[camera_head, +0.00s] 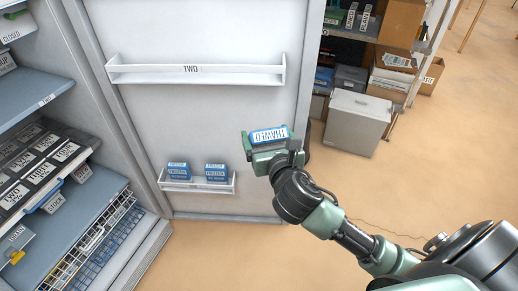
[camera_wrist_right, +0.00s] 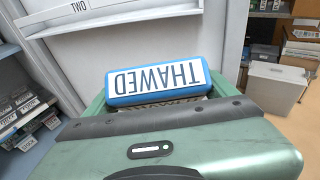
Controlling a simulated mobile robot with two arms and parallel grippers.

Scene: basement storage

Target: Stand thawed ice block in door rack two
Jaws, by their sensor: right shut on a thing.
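The thawed ice block (camera_head: 269,135) is blue with a white label reading THAWED. My right gripper (camera_head: 270,143) is shut on it and holds it in the air in front of the fridge door. In the right wrist view the block (camera_wrist_right: 155,80) shows its label upside down. Door rack two (camera_head: 196,74) is a white shelf marked TWO, high on the open door's inner face, and looks empty. It lies up and left of the block, apart from it; the rack also shows in the right wrist view (camera_wrist_right: 110,16). My left gripper is not in view.
A lower door rack (camera_head: 197,187) holds two blue blocks labelled FROZEN (camera_head: 215,173). The fridge interior at left has shelves (camera_head: 30,95) with labelled boxes and a wire basket (camera_head: 100,240). A grey bin (camera_head: 356,122) and a storage shelf stand behind at right. Open floor lies at right.

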